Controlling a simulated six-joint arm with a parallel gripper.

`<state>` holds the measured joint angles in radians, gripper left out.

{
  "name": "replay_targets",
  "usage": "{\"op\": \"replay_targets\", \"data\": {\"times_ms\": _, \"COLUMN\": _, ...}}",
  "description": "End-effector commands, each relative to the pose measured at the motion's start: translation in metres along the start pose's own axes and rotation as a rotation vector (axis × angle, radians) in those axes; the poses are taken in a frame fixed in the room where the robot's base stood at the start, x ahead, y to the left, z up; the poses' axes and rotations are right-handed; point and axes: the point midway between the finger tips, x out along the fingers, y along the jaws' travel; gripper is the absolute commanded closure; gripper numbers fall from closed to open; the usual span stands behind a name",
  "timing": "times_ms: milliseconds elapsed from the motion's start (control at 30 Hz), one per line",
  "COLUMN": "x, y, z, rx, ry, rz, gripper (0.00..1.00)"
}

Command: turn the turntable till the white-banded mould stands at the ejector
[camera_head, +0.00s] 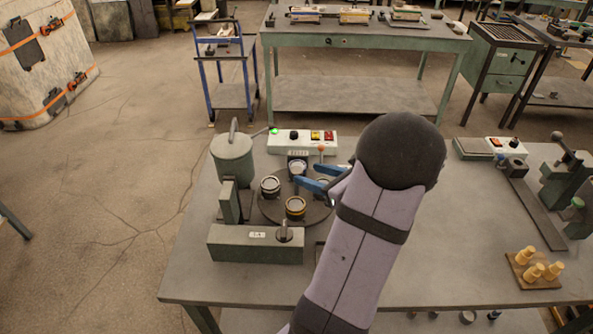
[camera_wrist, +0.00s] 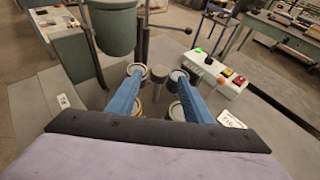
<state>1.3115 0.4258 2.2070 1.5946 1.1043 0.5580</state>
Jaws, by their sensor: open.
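The turntable (camera_head: 274,213) is a dark disc on the bench carrying several round moulds. A mould with a pale band (camera_head: 270,186) stands at its left, and a brass-banded mould (camera_head: 295,207) stands at its front. Another mould at the right is partly hidden by my gripper. My gripper (camera_head: 297,172) reaches in from the right with its blue fingers spread and empty. In the wrist view a grey post (camera_wrist: 158,76) shows between the fingers, with mould rims by both tips; contact is unclear. The ejector cannot be picked out surely; a labelled plate (camera_head: 298,153) stands behind the turntable.
A green pot (camera_head: 232,155) stands left of the turntable, and a low green box (camera_head: 255,244) stands in front. A white control box (camera_head: 315,140) with a lit green lamp is behind. A wooden block with pegs (camera_head: 534,270) lies right.

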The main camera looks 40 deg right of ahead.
Motion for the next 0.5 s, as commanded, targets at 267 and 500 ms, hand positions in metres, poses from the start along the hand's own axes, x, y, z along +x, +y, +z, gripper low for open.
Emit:
{"op": "replay_targets", "data": {"times_ms": 267, "x": 0.031, "y": 0.001, "z": 0.002, "rx": -0.001, "ry": 0.001, "rz": 0.005, "gripper": 0.54}}
{"op": "replay_targets", "data": {"times_ms": 500, "x": 0.059, "y": 0.001, "z": 0.001, "rx": -0.002, "ry": 0.001, "rz": 0.004, "gripper": 0.54}}
